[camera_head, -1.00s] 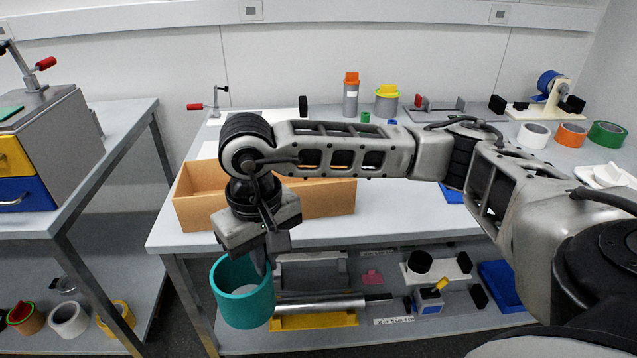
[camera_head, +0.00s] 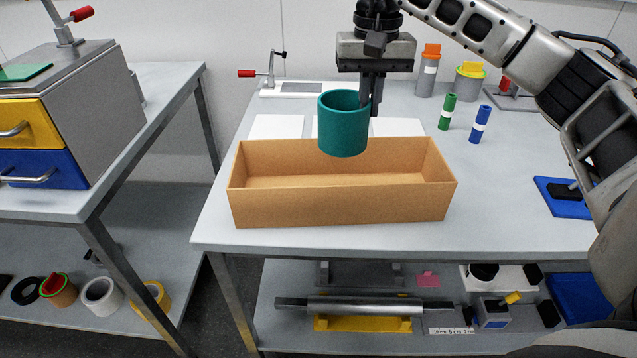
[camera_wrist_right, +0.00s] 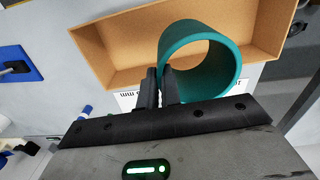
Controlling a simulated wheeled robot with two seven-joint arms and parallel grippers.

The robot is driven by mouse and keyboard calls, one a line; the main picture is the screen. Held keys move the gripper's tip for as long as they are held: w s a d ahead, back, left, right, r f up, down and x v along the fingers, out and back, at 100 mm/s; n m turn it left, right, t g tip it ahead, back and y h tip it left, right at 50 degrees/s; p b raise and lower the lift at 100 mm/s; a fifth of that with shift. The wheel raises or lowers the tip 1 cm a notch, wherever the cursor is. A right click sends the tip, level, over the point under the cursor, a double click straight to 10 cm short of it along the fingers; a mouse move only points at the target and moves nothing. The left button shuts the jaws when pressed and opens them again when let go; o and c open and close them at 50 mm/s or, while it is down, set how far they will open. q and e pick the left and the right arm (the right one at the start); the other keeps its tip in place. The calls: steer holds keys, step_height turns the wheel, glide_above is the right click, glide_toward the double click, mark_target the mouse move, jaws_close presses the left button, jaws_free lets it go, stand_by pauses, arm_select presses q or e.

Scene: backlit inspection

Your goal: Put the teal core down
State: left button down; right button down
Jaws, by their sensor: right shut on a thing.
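The teal core (camera_head: 343,128) is a hollow, open-ended cylinder, held upright in the head view. My right gripper (camera_head: 371,108) is shut on its right wall. The core appears above the back part of an open, empty cardboard box (camera_head: 340,209) on the table. In the right wrist view the core (camera_wrist_right: 224,80) shows its open bore, with the box (camera_wrist_right: 120,42) behind it. The fingers of my right gripper (camera_wrist_right: 160,85) pinch the core's wall there. My left gripper is not in view.
White sheets (camera_head: 277,126) lie behind the box. Green (camera_head: 447,111) and blue (camera_head: 480,124) cylinders stand to the right, with a blue tray (camera_head: 563,197) nearer the right edge. The table between box and tray is clear. A drawer cabinet (camera_head: 100,110) stands left.

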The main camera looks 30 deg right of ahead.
mark_target(365, 144)
steer(key=shift+w+f+b, duration=0.2)
steer(key=shift+f+b, duration=0.15)
steer(key=shift+f, duration=1.3)
step_height(365, 144, down, 5)
steer(key=shift+s+f, duration=0.15)
steer(key=shift+f, duration=2.2)
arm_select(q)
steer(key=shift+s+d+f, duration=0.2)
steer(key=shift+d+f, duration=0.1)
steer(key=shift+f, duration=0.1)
arm_select(e)
steer(key=shift+f+b, duration=0.15)
steer(key=shift+b, duration=0.15)
steer(key=c, duration=1.6)
jaws_free()
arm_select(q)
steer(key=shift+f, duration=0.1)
